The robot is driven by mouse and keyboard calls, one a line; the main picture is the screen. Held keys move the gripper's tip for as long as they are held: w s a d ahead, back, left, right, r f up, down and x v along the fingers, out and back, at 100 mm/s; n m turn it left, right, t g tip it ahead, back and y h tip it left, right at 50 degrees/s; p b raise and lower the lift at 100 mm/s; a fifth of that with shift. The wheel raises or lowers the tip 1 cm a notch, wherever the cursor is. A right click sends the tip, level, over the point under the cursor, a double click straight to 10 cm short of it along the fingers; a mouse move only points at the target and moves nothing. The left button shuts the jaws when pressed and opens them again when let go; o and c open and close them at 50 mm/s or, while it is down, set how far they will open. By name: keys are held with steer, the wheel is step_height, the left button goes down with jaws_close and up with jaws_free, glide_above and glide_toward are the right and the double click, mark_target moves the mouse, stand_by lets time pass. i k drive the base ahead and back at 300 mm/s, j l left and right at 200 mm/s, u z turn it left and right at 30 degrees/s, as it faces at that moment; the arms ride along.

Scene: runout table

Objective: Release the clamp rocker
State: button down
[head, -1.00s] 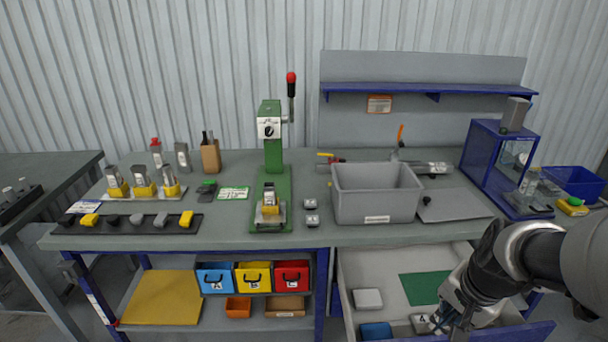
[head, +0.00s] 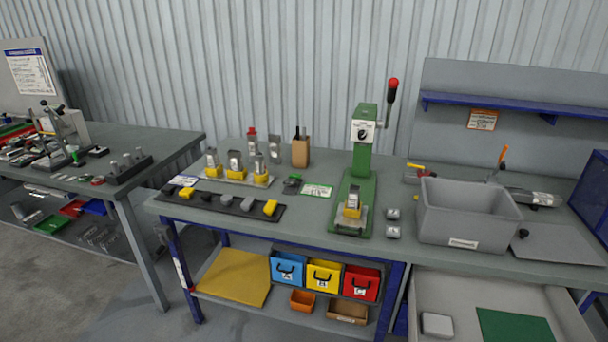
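I cannot tell for sure which part is the clamp rocker. On the left table, a grey metal fixture (head: 66,132) has black-knobbed levers and a green-tipped part; its details are too small to read. On the main bench, an orange-handled tool (head: 500,160) stands behind the grey bin, partly hidden by it. A green press (head: 364,150) with a red-knobbed lever stands mid-bench, with a yellow and grey piece (head: 352,202) on its base. My gripper is out of view.
The grey bin (head: 464,222) stands at right above an open drawer (head: 440,290). Floor shows between the left table (head: 130,140) and main bench.

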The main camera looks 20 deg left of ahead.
mark_target(291, 181)
steer(key=i+j+u, duration=0.15)
steer(key=i+j, duration=0.35)
steer(key=i+j+u, duration=0.1)
steer(key=i+j, duration=0.35)
steer(key=i+j+u, duration=0.15)
steer(key=i+j, duration=0.25)
steer(key=i, duration=0.3)
steer(key=i+j+u, duration=0.1)
steer(key=i+j, duration=0.25)
steer(key=i, duration=0.2)
